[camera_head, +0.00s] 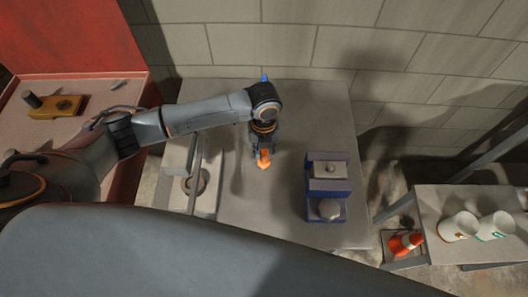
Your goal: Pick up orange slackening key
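An orange piece (264,160), which looks like the slackening key, shows at the tip of my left gripper (263,151), above or on the grey table (285,225). My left arm reaches in from the left and the gripper hangs down over the table's middle. The dark fingers lie close around the orange piece and partly hide it. I cannot tell whether they grip it or whether it touches the table. My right gripper is not in view.
A blue block with grey parts (327,187) stands on the table to the right. A red unit (75,45) with a yellow device (58,106) is at left. A block wall closes the back.

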